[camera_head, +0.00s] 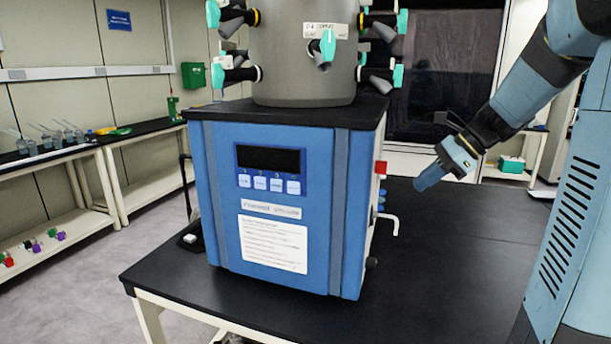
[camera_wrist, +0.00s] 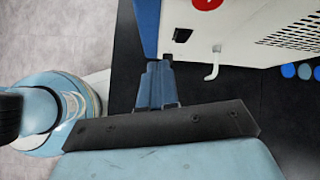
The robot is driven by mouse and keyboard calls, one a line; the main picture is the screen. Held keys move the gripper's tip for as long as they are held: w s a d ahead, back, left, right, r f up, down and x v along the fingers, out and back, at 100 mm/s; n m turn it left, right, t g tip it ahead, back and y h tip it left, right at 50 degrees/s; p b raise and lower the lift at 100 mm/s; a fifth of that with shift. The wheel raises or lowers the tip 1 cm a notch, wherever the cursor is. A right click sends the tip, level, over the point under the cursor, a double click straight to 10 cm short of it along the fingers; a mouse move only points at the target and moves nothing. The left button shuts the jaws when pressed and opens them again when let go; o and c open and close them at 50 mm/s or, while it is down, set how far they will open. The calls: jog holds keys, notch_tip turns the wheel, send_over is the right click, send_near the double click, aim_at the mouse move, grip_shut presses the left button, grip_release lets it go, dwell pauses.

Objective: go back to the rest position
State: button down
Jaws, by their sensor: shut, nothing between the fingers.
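My gripper (camera_head: 432,179) is right of the blue freeze dryer (camera_head: 268,205) in the head view, pointing down-left over the black table (camera_head: 470,250). It is shut and empty, and appears apart from the machine. In the wrist view my gripper (camera_wrist: 160,72) points toward the machine's pale side panel (camera_wrist: 240,28), near its blue front edge. A bent white pipe (camera_wrist: 212,66) sticks out of that side. A red switch (camera_head: 380,167) shows on the same side in the head view.
A grey chamber (camera_head: 303,70) with several teal-tipped valves stands on the machine. The table right of the machine is largely clear. Side benches (camera_head: 90,150) with glassware and a green container line the left wall. Several blue round items (camera_wrist: 305,72) show at right in the wrist view.

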jog(key=s+a+n+t+h, duration=0.1)
jog(key=s+a+n+h, duration=0.2)
jog(key=s+n, duration=0.6)
jog(key=s+a+n+t+h, duration=0.1)
jog(key=s+a+n+h, duration=0.2)
jog(key=s+n, duration=0.7)
jog(key=shift+s+f+t+h, duration=0.4)
jog(key=shift+s+h, duration=0.5)
jog(key=shift+s, duration=0.3)
